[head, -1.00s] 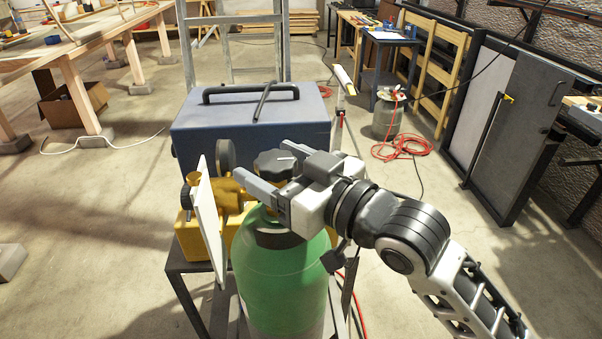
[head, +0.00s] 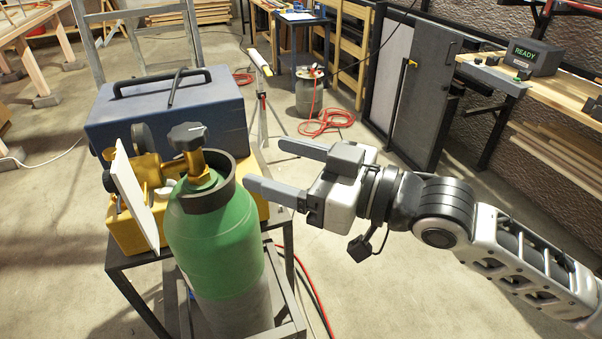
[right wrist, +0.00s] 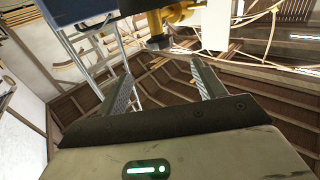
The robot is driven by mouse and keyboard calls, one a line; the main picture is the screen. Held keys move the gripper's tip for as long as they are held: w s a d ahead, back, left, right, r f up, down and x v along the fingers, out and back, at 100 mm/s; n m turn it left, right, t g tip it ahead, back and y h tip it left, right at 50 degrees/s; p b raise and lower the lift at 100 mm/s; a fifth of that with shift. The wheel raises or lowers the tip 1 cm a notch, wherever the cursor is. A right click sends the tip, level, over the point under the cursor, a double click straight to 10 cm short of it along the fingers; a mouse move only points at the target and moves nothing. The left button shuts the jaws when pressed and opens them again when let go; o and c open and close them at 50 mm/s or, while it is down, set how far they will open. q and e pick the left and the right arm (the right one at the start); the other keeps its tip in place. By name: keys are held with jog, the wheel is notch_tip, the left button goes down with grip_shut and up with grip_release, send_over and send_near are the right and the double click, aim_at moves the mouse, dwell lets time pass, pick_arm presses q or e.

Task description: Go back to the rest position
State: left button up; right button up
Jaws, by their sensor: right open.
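My right gripper (head: 262,167) is open and empty in the head view. Its fingers point left, just right of the green gas cylinder (head: 215,240) and apart from the cylinder's black valve knob (head: 187,137). In the right wrist view the two fingers (right wrist: 163,85) stand spread with nothing between them. My left gripper is not in view.
A blue case (head: 170,110) and yellow equipment with a white plate (head: 136,190) stand beside the cylinder on a metal stand (head: 125,285). A bench with a READY box (head: 533,57) is at the right. Open floor lies around the right arm.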

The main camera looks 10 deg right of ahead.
jog(key=shift+s+d, duration=0.1)
jog(key=shift+d, duration=0.1)
jog(key=shift+f, duration=0.15)
jog(key=s+d+f+m+h, duration=0.1)
jog(key=d+f+m+h, duration=0.15)
jog(key=f, duration=0.65)
jog(key=s+d+f+m+h, duration=0.1)
jog(key=f+m+h, duration=0.15)
jog(key=f, duration=0.55)
jog(key=s+d+f+m+h, duration=0.15)
jog(key=f+h, duration=0.25)
jog(key=f, duration=0.5)
jog(key=s+d+f+g+h, duration=0.1)
jog(key=s+d+f+h, duration=0.1)
jog(key=s+f, duration=0.5)
notch_tip(320, 180, down, 2)
jog(key=shift+s+d+f+m, duration=0.25)
jog(key=shift+s+d+m, duration=0.1)
jog(key=shift+m, duration=0.1)
